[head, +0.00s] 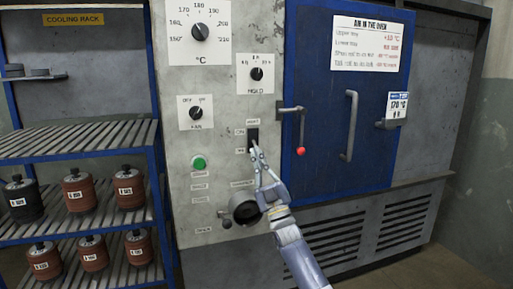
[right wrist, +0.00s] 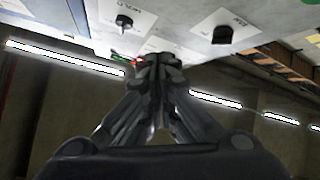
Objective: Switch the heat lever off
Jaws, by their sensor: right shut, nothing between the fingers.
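The heat lever (head: 252,136) is a small black switch on the pale grey control panel, under a small label and beside two more labels on its left. My right gripper (head: 257,152) is at the lower part of the lever, its fingertips closed together with nothing between them. Whether the tips touch the lever, and which way it is set, I cannot tell. In the right wrist view the closed fingertips (right wrist: 158,62) point at the panel and the lever is hidden behind them. My left gripper is not in view.
Dials (head: 200,32) sit above the lever; a green button (head: 199,163) is lower left. The blue oven door (head: 335,110) with its red-tipped latch handle (head: 300,150) is close on the right. A cooling rack (head: 80,140) with several labelled drums stands left.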

